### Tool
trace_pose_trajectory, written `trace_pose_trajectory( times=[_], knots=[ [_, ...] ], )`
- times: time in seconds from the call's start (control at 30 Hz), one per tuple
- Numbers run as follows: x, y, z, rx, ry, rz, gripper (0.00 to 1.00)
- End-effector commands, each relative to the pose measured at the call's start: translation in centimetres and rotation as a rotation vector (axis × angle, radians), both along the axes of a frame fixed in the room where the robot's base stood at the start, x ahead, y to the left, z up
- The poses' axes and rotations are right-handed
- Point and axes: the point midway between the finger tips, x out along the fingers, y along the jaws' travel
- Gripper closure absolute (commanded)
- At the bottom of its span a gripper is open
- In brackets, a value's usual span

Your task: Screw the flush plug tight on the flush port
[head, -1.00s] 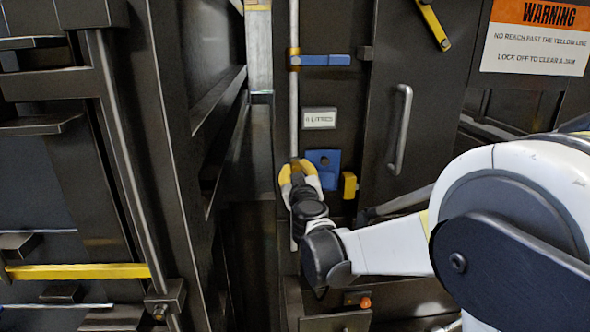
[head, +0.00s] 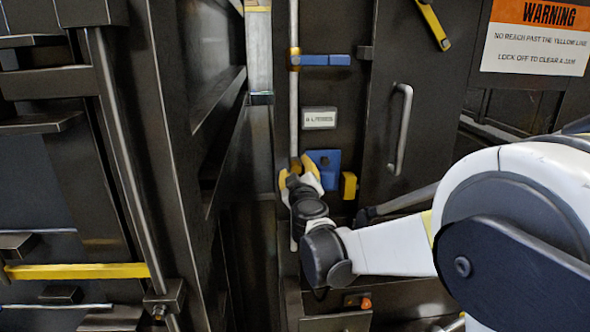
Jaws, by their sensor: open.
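My gripper (head: 299,169) is open at the lower end of the grey vertical pipe (head: 294,115), its yellow-and-white fingers on either side of a small brass-coloured part (head: 295,164) there. I cannot tell whether this part is the flush plug or the flush port, or whether the fingers touch it. My gripper and wrist hide what lies below. A blue plate (head: 326,166) is mounted on the panel just right of the fingers.
A blue lever handle (head: 326,60) sits on the pipe above, over a small white label (head: 319,118). A yellow block (head: 348,185) is right of the gripper. A dark gap lies left.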

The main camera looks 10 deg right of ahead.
Motion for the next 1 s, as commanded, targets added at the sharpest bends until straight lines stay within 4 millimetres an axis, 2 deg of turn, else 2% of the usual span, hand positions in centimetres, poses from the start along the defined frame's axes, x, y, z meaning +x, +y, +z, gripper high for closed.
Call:
trace_pose_trajectory(
  times=[0.23, 0.4, 0.63, 0.8, 1.0],
  knots=[
    [0.00, 0.00, -0.04, -0.212, 0.000, 0.000, 0.56],
    [-0.01, -0.01, -0.04, -0.467, 0.000, 0.000, 0.56],
    [-0.02, -0.01, -0.03, -0.662, 0.000, 0.000, 0.56],
    [-0.02, -0.01, -0.03, -0.916, 0.000, 0.000, 0.56],
    [-0.02, 0.00, 0.00, -1.073, 0.000, 0.000, 0.56]
  ],
)
